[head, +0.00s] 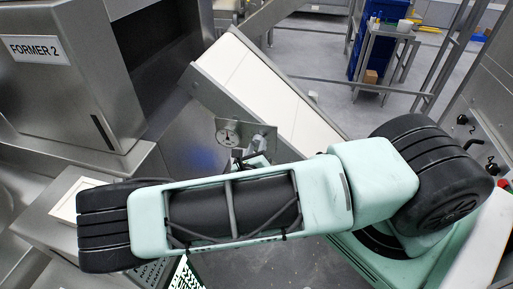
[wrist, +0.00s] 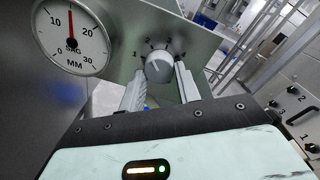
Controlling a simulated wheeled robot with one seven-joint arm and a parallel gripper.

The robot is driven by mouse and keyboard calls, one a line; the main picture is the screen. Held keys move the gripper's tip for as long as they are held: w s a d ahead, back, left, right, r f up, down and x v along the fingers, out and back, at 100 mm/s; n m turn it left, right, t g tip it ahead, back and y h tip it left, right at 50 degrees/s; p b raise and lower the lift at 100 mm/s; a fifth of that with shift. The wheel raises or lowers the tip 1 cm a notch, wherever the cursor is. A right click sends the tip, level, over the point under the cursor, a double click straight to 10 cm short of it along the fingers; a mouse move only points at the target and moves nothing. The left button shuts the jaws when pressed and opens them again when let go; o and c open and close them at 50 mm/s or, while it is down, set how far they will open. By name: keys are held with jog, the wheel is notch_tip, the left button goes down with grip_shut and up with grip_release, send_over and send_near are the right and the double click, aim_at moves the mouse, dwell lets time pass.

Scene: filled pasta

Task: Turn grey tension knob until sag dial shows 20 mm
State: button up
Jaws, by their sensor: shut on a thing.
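The sag dial (wrist: 72,42) is a round white gauge marked 0 to 30 mm, at the upper left of the wrist view. Its red needle points nearly straight up, between 10 and 20, at about 15. It also shows small in the head view (head: 228,132). The grey tension knob (wrist: 158,66) sits to the right of the dial on the same metal plate, with a light pointer mark and a numbered scale around it. My gripper (wrist: 161,76) has one finger on each side of the knob and is shut on it. In the head view my arm largely hides the gripper.
A white conveyor belt (head: 270,85) slopes behind the dial plate (head: 262,133). The FORMER 2 machine (head: 75,95) stands at the left. A side panel with black knobs (wrist: 291,91) is at the right. A cart (head: 385,45) stands on the floor behind.

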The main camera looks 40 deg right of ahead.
jog(key=o, duration=1)
jog(key=shift+a, duration=0.1)
jog(key=b+v, duration=0.6)
jog(key=v, duration=1.1)
jog(key=shift+s+a+b, duration=0.1)
jog(key=shift+a+b, duration=0.1)
jog(key=shift+b, duration=0.2)
